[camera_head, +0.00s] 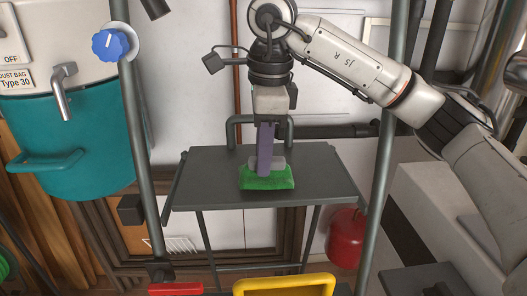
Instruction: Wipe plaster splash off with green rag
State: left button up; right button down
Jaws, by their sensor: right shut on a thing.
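My right gripper (267,158) reaches straight down over the small dark grey table (320,180). It is shut on the green rag (267,183), which lies at the middle of the table's front part and seems to touch the top. A purple upright piece shows between the white gripper body and the rag. A pale grey lump (252,162) shows around its foot; I cannot tell if this is fingertip, holder or plaster. I cannot make out a clear plaster splash on the bare table top; the rag and gripper hide part of it. My left gripper is not in view.
A metal rail (240,122) stands behind the table. Grey upright posts (138,130) flank it left and right. A teal tank (70,140) with a blue knob (110,44) is at left. A red canister (345,238) hangs below right. A yellow frame (285,285) is at the front.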

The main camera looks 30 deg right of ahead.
dwell(0.4)
jog(key=shift+f+b, duration=0.3)
jog(key=shift+f, duration=0.2)
dwell(0.4)
jog(key=shift+f, duration=0.1)
dwell(0.6)
jog(key=shift+s+d, duration=0.1)
jog(key=shift+d, duration=0.05)
